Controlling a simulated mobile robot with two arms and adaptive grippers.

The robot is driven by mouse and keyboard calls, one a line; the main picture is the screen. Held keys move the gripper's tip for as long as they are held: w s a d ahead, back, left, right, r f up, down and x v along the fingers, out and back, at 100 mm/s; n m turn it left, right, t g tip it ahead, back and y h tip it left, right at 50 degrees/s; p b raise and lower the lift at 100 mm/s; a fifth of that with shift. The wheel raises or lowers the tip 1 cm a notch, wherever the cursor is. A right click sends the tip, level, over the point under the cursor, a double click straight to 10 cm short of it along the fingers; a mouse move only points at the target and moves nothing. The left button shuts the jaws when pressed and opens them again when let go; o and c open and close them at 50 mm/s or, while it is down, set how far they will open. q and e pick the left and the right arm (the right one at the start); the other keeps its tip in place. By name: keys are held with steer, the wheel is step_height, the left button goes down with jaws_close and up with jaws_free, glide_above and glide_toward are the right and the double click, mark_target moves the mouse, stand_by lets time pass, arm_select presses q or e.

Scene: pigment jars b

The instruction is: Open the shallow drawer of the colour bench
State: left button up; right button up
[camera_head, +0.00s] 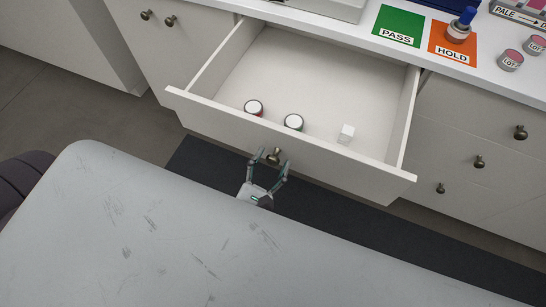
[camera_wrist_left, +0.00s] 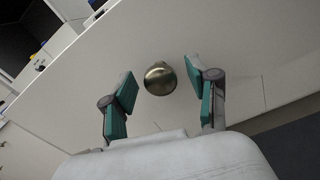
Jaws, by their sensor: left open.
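The shallow drawer (camera_head: 300,150) of the white colour bench stands pulled out. My left gripper (camera_head: 270,158) is at the brass knob on the drawer front. In the left wrist view the knob (camera_wrist_left: 160,79) sits between the open fingers (camera_wrist_left: 160,88), with a gap on both sides. My right gripper is not in view.
On the counter are a green PASS card (camera_head: 398,26), an orange HOLD card (camera_head: 440,50) with a blue-topped jar (camera_head: 460,26), and pink jars (camera_head: 510,60) at the right. Closed drawers with knobs (camera_head: 479,162) are to the right. A dark mat (camera_head: 420,235) lies on the floor.

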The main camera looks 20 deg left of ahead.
arm_select(q)
steer(key=s, duration=1.1)
steer(key=shift+a, duration=0.15)
step_height(320, 180, down, 24)
steer(key=m+g+h+p, duration=0.1)
steer(key=m+g+h, duration=0.4)
steer(key=m, duration=1.4)
steer(key=s+a+f+m+g+y, duration=0.2)
steer(key=s+a+f+m+g, duration=0.1)
steer(key=s+f+m+g, duration=0.1)
steer(key=s+a+f+m+g+y, duration=0.1)
steer(key=s+a+f+m+g, duration=0.3)
steer(key=f, duration=0.5)
steer(key=s+a+f+m+g+y+p, duration=0.1)
steer(key=s+a+f+m+g+y, duration=0.1)
steer(key=s+f+m, duration=0.4)
steer(key=s+a+m+g, duration=0.1)
steer(key=s+m+g, duration=0.1)
steer(key=shift+s+a+f+y, duration=0.15)
steer(key=shift+s+f+y, duration=0.15)
steer(key=shift+s+f, duration=0.1)
